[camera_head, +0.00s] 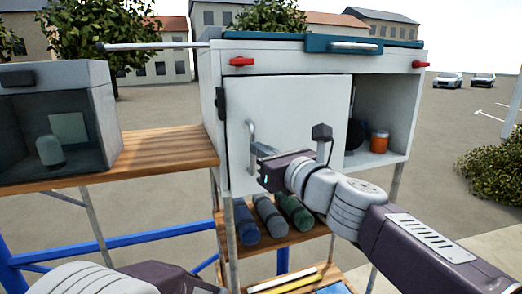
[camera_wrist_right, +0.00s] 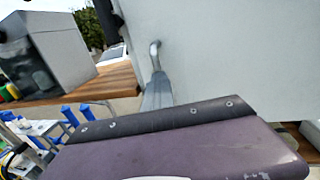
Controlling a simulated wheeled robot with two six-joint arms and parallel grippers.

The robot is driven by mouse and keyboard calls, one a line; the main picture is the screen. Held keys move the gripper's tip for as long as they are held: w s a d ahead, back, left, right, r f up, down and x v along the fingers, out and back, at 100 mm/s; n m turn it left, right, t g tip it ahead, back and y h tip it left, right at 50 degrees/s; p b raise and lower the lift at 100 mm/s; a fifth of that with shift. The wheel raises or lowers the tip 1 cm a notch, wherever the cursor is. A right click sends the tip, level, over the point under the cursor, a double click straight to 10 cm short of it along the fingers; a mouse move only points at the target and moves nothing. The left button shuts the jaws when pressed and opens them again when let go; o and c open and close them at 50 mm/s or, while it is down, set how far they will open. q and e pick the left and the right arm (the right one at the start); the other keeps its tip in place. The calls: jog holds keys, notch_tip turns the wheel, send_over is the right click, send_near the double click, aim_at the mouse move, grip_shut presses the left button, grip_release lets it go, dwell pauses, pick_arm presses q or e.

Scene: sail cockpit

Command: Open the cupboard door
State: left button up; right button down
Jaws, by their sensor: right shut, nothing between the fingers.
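The cupboard door (camera_head: 295,112) is a flat white panel over the left part of the white cupboard's front (camera_head: 212,85). The cupboard's right part is uncovered, with an orange jar (camera_head: 379,141) inside. A grey vertical bar handle (camera_head: 250,133) is on the door's left side; its upper end shows in the wrist view (camera_wrist_right: 154,50). My right gripper (camera_head: 262,150) is shut and empty, its fingertips at the handle's right; contact is unclear. In the wrist view its grey fingers (camera_wrist_right: 157,92) overlap the handle's lower part. My left arm lies at the bottom left; its fingertips cannot be seen.
A wooden counter (camera_head: 165,150) with a glass-fronted box (camera_head: 55,125) stands at the left. Rolled bundles (camera_head: 269,215) lie on a shelf below the cupboard. Open pavement lies to the right.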

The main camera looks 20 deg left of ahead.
jog(key=shift+r, duration=0.2)
dwell(0.6)
jog(key=c, duration=1.8)
grip_release()
jog(key=shift+o, duration=0.2)
jog(key=shift+f, duration=0.15)
